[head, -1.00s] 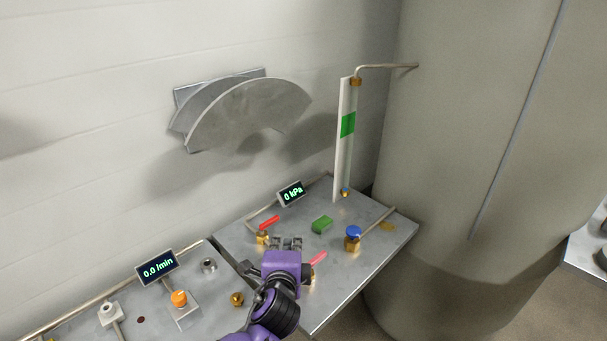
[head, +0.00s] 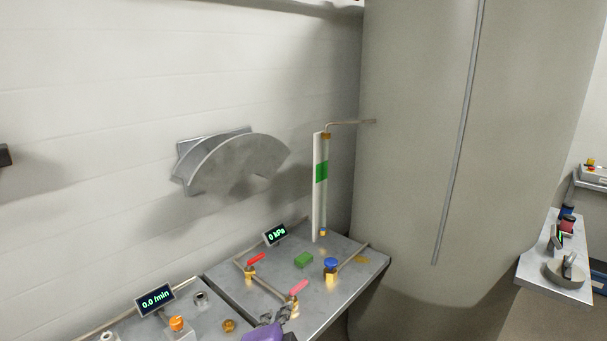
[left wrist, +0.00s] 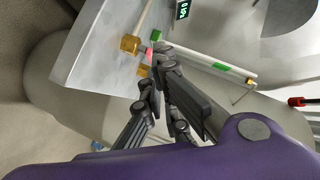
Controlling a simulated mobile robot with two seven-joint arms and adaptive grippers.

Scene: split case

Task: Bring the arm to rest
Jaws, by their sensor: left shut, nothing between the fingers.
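My left gripper (head: 265,329) shows at the bottom edge of the head view as a purple body, mostly cut off by the frame. In the left wrist view its dark fingers (left wrist: 156,80) are shut with nothing held between them. They appear over or near the bench edge, close to a brass fitting (left wrist: 131,44); I cannot tell the exact gap. In the head view a red-handled valve (head: 297,289) stands just beyond the gripper. My right gripper is not in view.
A tall gauge (head: 319,190) stands behind. A large grey tank (head: 430,150) fills the right.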

